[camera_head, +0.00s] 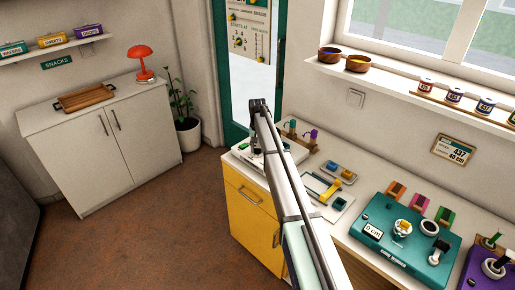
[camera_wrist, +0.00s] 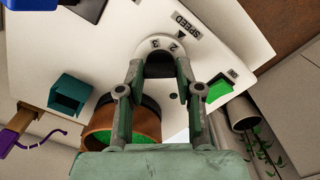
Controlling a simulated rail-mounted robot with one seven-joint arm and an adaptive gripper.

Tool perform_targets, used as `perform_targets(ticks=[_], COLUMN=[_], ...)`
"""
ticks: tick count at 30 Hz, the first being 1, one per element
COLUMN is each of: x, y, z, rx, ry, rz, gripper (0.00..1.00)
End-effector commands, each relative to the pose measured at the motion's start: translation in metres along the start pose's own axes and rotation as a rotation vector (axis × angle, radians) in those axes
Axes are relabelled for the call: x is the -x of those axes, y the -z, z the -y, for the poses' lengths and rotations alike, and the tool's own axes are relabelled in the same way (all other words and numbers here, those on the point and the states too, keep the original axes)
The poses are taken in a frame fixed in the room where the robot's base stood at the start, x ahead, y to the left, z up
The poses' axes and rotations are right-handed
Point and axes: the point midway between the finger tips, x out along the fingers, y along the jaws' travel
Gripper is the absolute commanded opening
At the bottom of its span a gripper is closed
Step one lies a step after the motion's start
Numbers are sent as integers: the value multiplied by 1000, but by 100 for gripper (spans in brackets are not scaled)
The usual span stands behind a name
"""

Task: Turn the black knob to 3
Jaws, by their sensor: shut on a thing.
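A white panel (camera_wrist: 232,48) marked SPEED fills much of the wrist view. On it is a pale dial (camera_wrist: 157,44) with the numerals 2 and 3 on its rim. A dark triangle mark stands beside the rim under the word SPEED. The black knob (camera_wrist: 160,66) is at the dial's middle, partly hidden between my fingers. My gripper (camera_wrist: 160,72) is shut on it. In the head view the white device (camera_head: 243,152) is on the counter's far left end, below my arm, which hides part of it.
In the wrist view a green ON switch (camera_wrist: 220,91) is right of my fingers. A copper-coloured cup (camera_wrist: 128,122) and a teal holder (camera_wrist: 69,94) are at left. A teal box (camera_head: 382,238) stands farther right along the counter.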

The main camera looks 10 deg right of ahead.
Motion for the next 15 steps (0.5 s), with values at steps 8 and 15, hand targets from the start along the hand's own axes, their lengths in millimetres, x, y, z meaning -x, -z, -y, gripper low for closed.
perform_targets(ticks=[8, 15], x=[-3, -3], y=[0, 0], z=[0, 0], rx=[-105, -294], ry=[-1, 0], rz=[1, 0], gripper=[0, 0])
